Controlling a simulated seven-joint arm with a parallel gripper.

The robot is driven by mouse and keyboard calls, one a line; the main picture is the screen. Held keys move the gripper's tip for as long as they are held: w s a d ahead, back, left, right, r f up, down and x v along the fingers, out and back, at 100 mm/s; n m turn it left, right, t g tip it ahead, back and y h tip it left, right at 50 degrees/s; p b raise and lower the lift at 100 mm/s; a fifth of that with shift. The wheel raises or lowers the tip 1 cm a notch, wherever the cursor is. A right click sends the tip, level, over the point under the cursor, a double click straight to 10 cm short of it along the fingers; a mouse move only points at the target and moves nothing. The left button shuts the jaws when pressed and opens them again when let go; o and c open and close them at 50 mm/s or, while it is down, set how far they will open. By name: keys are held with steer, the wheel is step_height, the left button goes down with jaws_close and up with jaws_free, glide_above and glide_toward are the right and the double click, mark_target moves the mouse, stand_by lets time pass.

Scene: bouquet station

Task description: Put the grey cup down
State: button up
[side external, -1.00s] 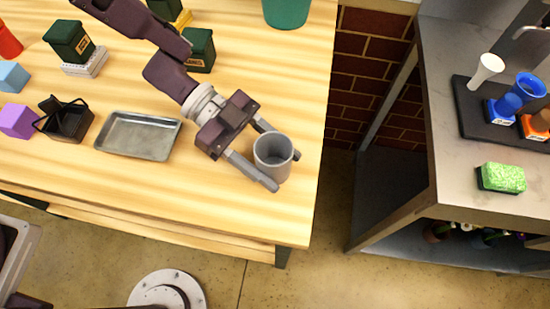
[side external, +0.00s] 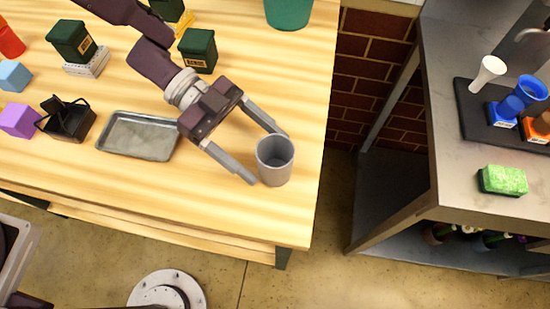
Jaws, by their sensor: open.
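The grey cup (side external: 275,162) stands upright on the wooden table (side external: 215,205), near its right end. My gripper (side external: 270,156) is open, with its two fingers spread wide and pointing at the cup from the left. One fingertip is close to the cup's upper edge and the other is close to its lower left side. The cup is not held. Whether either fingertip still touches it I cannot tell.
A shallow metal tray (side external: 138,136) lies left of my gripper. A black basket (side external: 68,120), a purple block (side external: 19,120) and dark green boxes (side external: 197,50) stand farther left and back. A green container (side external: 288,10) is at the back. The table's front right is clear.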

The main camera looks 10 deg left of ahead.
steer(key=v, duration=0.8)
steer(key=shift+r, duration=0.15)
